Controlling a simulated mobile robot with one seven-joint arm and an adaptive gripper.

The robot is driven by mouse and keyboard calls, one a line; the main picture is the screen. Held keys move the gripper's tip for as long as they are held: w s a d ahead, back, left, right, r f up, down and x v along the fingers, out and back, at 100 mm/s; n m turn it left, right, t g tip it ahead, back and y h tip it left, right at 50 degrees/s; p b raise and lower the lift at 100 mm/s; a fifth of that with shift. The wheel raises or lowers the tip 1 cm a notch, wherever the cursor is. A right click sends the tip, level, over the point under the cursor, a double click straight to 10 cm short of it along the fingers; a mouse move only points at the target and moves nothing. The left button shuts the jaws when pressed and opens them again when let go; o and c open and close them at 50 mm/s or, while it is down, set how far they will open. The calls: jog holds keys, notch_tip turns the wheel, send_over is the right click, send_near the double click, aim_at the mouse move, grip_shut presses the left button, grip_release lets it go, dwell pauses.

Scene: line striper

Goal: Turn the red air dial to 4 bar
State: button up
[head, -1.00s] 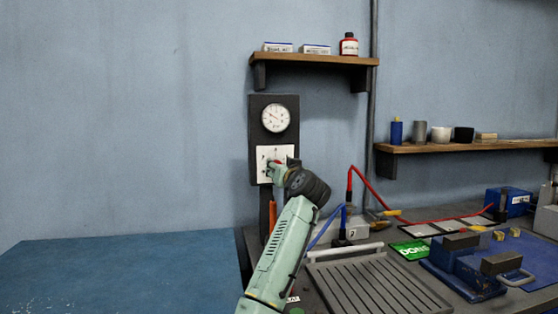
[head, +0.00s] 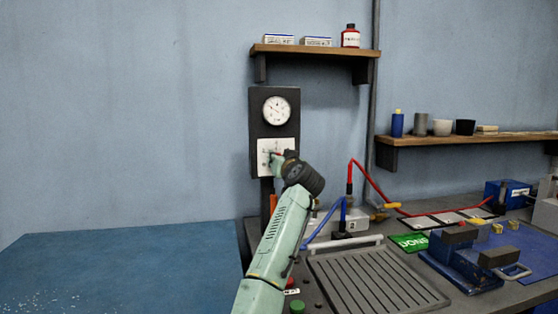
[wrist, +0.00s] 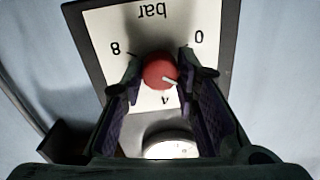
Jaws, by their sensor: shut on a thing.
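The red air dial (wrist: 160,71) sits between the two fingertips of my gripper (wrist: 161,73) in the wrist view, and the gripper is shut on it. Its white pointer aims to the lower right, between the 0 and the 4 of the upside-down scale. The white scale plate (wrist: 98,28) reads "bar", with 8 at left, 0 at right and 4 below the dial.
A wooden shelf (head: 315,50) with boxes and a red bottle is above the dark panel. The bench at right holds a ribbed tray (head: 376,283), hoses and a blue vise (head: 462,265). A blue surface (head: 120,270) at left looks clear.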

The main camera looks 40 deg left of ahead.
grip_shut()
jog(key=shift+m, duration=0.3)
jog(key=m+p, duration=0.2)
jog(key=m, duration=0.8)
jog(key=shift+m, duration=0.4)
dwell(0.4)
jog(key=o, duration=0.6)
grip_release()
jog(key=shift+d, duration=0.1)
